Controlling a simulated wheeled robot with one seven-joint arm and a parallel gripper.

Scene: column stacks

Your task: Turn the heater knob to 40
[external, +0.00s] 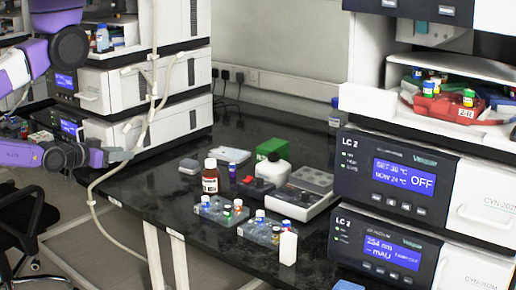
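A white benchtop unit (302,206) stands mid-bench, with a grey block with wells (311,179) on top. A small red part (259,183) shows on the dark piece at its left; I cannot tell if it is a knob. The upper LC 2 module (352,160) at right has a blue display (404,178) that seems to read SET 30 °C, NOW 24 °C, OFF, with buttons below and no clear knob. My gripper (118,157) is at the left, in front of the left instrument stack and well away from both units. Its fingers are too small to judge.
A brown bottle (211,181), vial racks (220,211) and a white bottle (288,246) stand at the front of the black bench. A green box (272,149) is behind. A hanging cable (95,195) and a chair (22,220) are near my arm. The bench's back middle is clear.

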